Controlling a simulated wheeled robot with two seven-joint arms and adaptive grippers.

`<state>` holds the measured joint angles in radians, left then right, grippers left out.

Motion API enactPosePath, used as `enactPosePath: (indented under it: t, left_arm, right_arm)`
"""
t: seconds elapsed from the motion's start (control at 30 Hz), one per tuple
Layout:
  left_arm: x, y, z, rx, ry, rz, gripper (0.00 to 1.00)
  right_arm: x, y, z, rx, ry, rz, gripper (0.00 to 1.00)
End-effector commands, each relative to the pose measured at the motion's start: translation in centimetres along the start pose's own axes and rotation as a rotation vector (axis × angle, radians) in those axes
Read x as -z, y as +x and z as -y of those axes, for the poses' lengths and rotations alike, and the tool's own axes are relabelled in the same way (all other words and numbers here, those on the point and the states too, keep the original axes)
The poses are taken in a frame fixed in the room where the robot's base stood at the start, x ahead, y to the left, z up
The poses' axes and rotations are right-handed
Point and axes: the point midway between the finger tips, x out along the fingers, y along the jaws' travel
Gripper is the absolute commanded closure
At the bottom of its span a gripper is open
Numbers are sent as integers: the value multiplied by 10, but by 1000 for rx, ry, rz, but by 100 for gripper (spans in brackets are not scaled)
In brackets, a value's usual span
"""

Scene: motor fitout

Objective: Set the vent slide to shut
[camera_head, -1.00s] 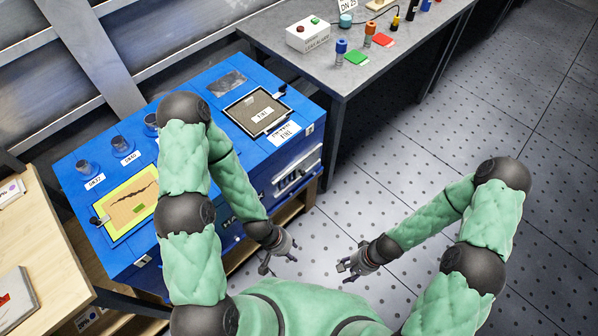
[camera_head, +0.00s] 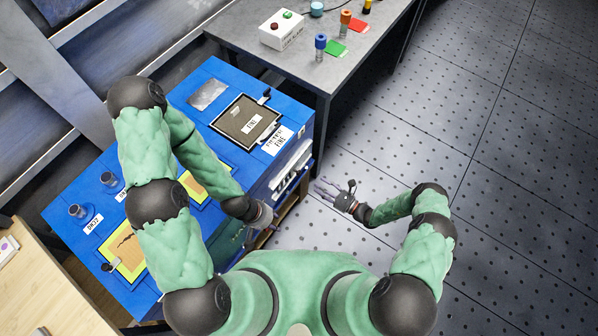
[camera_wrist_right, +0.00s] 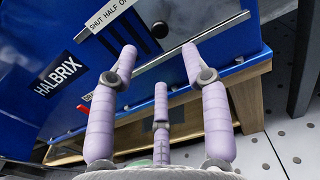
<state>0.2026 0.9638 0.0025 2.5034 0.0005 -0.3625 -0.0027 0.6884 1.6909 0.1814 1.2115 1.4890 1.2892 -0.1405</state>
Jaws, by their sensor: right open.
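The vent sits on the front face of the blue cabinet (camera_head: 215,63), which also fills the right wrist view (camera_wrist_right: 68,25). Its label (camera_wrist_right: 108,16) reads SHUT HALF and part of OPEN. The slide's exact position cannot be told. My right gripper (camera_head: 328,190) is open and empty, its three fingers (camera_wrist_right: 160,75) spread towards the vent face and apparently apart from it. My left gripper (camera_head: 268,220) is near the cabinet's front edge; its fingers are unclear.
A HALBRIX plate (camera_wrist_right: 62,77) and a small red part (camera_wrist_right: 82,108) are on the cabinet face, above a wooden base (camera_wrist_right: 250,95). A grey bench (camera_head: 245,35) with a white button box (camera_head: 282,30) stands behind. The floor at right is clear.

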Motion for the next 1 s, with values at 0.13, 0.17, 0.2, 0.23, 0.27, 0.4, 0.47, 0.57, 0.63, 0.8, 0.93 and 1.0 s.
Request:
enactPosePath:
  t: [0.13, 0.17, 0.2, 0.23, 0.27, 0.4, 0.47, 0.57, 0.63, 0.8, 0.93, 1.0]
  left_arm:
    - [0, 2, 1, 0, 0, 1, 60]
    - [0, 2, 1, 0, 0, 1, 60]
    - [0, 3, 1, 0, 0, 0, 60]
    - [0, 4, 1, 0, 0, 0, 60]
    - [0, 4, 1, 0, 0, 0, 60]
    - [0, 6, 2, 0, 0, 0, 60]
    - [0, 7, 2, 0, 0, 0, 60]
    - [0, 8, 3, 0, 0, 0, 60]
    - [0, 8, 3, 0, 0, 0, 60]
    - [0, 9, 3, 0, 0, 0, 60]
    - [0, 8, 3, 0, 0, 0, 60]
    - [0, 8, 3, 0, 0, 0, 60]
  right_arm:
    - [0, 23, -2, -7, -2, 0, 52]
    - [0, 28, -2, -8, -2, 0, 52]
    - [1, 36, -2, -8, -2, 0, 52]
    - [1, 41, -3, -9, -2, 0, 52]
    - [0, 47, -2, -9, -2, -1, 52]
    - [1, 70, -3, -9, -2, -1, 52]
    - [0, 79, -2, -8, -3, -1, 52]
    - [1, 90, -2, -7, -1, -1, 52]
    - [0, 95, -2, -7, -1, -2, 52]
    - [0, 101, -1, -5, -1, -2, 52]
    - [0, 101, -1, -5, -1, -2, 52]
    - [0, 101, -2, -5, -1, -2, 52]
